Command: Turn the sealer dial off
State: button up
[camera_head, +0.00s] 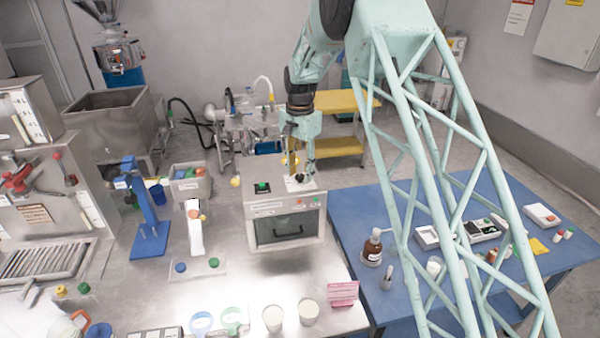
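A box-shaped metal machine (263,207) with a dark front window and handle stands on the steel table; it appears to be the sealer. On its top right is a white plate with a small dark knob (300,178), which looks like the dial. My gripper (301,170) points down right over this knob from above. Its fingertips are at or just above the knob; I cannot tell whether they touch it. The fingers are too small and overlapped to show whether they are open or shut. The dial's setting is too small to read.
A green button (262,187) sits on the machine's top left. A white stand (195,232) and a blue press (148,212) stand to its left. A blue table (345,215) with bottles is at right.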

jog(key=shift+c, duration=0.7)
jog(key=c, duration=0.7)
jog(key=shift+c, duration=0.2)
jog(key=shift+n, duration=0.4)
jog(key=n, duration=0.3)
jog(key=shift+b, duration=0.35)
jog(key=n, duration=0.4)
jog(key=n+b, duration=0.1)
jog(key=n, duration=0.4)
jog(key=shift+n, duration=2.5)
